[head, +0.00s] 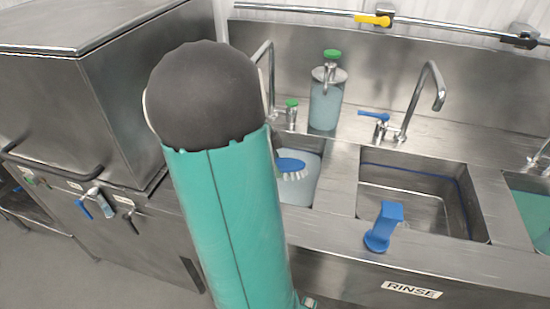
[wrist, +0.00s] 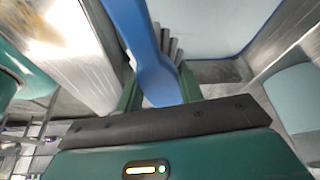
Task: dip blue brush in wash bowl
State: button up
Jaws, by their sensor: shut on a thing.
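The blue brush (head: 289,164) shows in the head view with its white bristles facing down, over the left basin. This wash bowl (head: 309,189) holds pale blue liquid. Whether the bristles touch the liquid I cannot tell. In the wrist view my gripper (wrist: 160,92) is shut on the blue brush (wrist: 151,62), its green fingers on either side of the handle. The brush extends away from the fingers, with pale liquid in the wash bowl (wrist: 215,25) beyond. In the head view my green arm hides the gripper and the brush handle.
A rinse basin (head: 369,182) lies to the right, with a blue tool (head: 383,226) on its front edge. A soap bottle (head: 326,97) and faucet (head: 428,90) stand behind. A third basin (head: 530,205) holds green liquid. A steel cabinet (head: 75,90) stands at left.

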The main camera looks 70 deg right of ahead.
notch_tip(320, 180, down, 21)
jog(key=shift+a+f, duration=0.1)
dwell(1.2)
dwell(2.1)
jog(key=shift+r, duration=11.45)
